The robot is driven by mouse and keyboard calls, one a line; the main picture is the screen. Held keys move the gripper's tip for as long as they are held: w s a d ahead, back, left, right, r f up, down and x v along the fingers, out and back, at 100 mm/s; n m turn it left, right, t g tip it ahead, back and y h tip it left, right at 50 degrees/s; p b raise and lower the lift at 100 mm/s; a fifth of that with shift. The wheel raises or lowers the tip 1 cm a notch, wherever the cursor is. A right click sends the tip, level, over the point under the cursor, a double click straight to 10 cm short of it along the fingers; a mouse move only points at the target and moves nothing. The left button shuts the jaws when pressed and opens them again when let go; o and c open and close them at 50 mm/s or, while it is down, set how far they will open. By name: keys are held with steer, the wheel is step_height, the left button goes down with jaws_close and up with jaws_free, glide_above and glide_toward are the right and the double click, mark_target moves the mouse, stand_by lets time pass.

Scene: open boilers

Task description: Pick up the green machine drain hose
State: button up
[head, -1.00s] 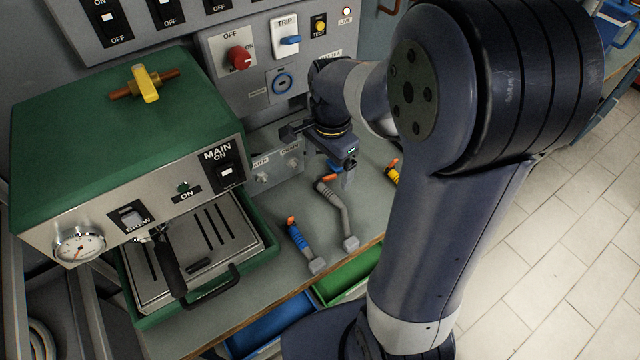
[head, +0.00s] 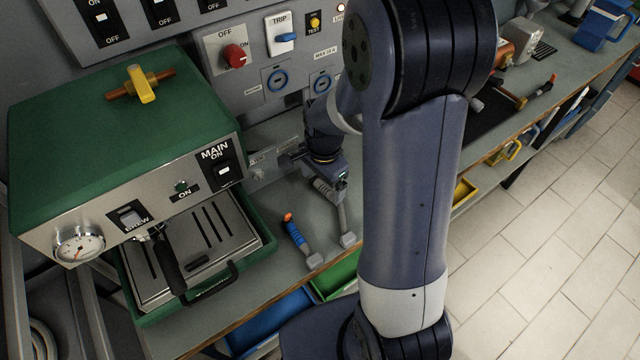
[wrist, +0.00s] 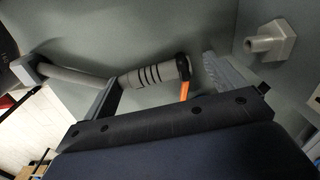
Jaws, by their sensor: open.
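A grey hose (head: 341,215) lies on the bench right of the green machine (head: 110,100); which hose is its drain hose I cannot read from any label. In the wrist view the grey hose's dark-banded grip (wrist: 150,73) and orange tab (wrist: 184,91) lie between my open fingers. My gripper (head: 322,182) is low over the grey hose's upper end in the head view and hides its orange tip. My gripper (wrist: 163,75) is not closed on it. A blue hose (head: 296,236) with an orange tip lies just left of the grey one.
A small grey port plate (head: 272,160) stands behind the hoses, below the switch panel (head: 290,50). A grey hex fitting (wrist: 270,40) shows in the wrist view. Blue (head: 270,318) and green (head: 338,276) bins sit below the bench edge.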

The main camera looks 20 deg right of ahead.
mark_target(322, 185)
steer(key=c, duration=1.3)
steer(key=shift+o, duration=0.2)
steer(key=shift+r, duration=0.1)
step_height(322, 185, up, 10)
